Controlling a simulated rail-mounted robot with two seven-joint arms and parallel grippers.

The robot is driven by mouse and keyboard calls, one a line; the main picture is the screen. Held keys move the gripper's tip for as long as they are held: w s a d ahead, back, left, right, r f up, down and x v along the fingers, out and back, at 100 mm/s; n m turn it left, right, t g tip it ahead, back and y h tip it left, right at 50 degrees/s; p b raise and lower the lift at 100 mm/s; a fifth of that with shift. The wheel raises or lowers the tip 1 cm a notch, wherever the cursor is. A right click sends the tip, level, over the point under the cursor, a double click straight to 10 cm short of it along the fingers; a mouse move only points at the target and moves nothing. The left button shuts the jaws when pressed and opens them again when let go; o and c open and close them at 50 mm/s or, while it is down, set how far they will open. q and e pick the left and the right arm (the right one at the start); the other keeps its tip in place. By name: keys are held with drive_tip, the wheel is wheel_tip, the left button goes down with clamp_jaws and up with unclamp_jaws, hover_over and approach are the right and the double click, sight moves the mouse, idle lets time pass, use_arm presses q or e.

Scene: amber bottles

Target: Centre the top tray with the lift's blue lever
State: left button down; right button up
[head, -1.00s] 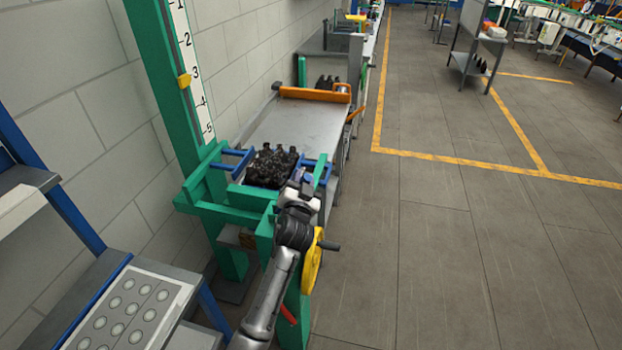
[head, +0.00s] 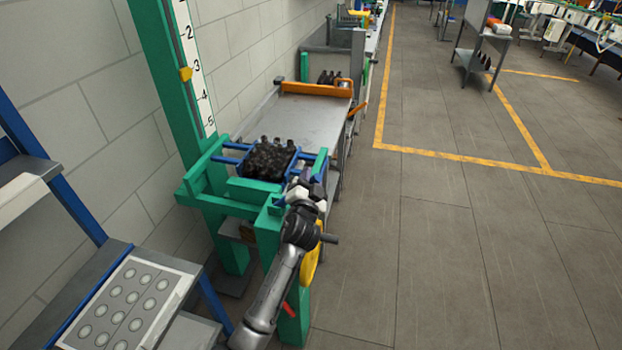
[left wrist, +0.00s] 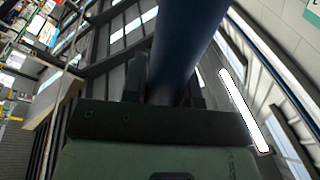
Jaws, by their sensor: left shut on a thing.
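The top tray, full of dark bottles (head: 268,158), sits on the green lift frame (head: 250,196). Blue bars (head: 230,147) reach in from the left, and a blue bar (head: 294,161) lies close along the tray's right side. My left gripper (head: 303,188) is at the lift's near right corner. In the left wrist view it is shut on a thick dark-blue bar, the blue lever (left wrist: 186,45), which rises between the fingers (left wrist: 165,88). In the head view the gripper mostly hides the lever. My right gripper is not in view.
A steel table (head: 310,117) with an orange bar (head: 316,89) lies behind the lift. A yellow wheel (head: 312,262) is on the lift's right side, partly behind my arm. A shelf with a round-holed panel (head: 130,305) stands at front left.

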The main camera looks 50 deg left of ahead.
use_arm(q)
drive_tip(key=c, duration=0.9)
unclamp_jaws()
drive_tip(key=shift+w+d+f, duration=0.1)
drive_tip(key=shift+f, duration=0.05)
drive_tip(key=b+v, duration=0.1)
drive_tip(key=v, duration=1.2)
drive_tip(key=shift+s+d, duration=0.25)
drive_tip(key=shift+s, duration=0.1)
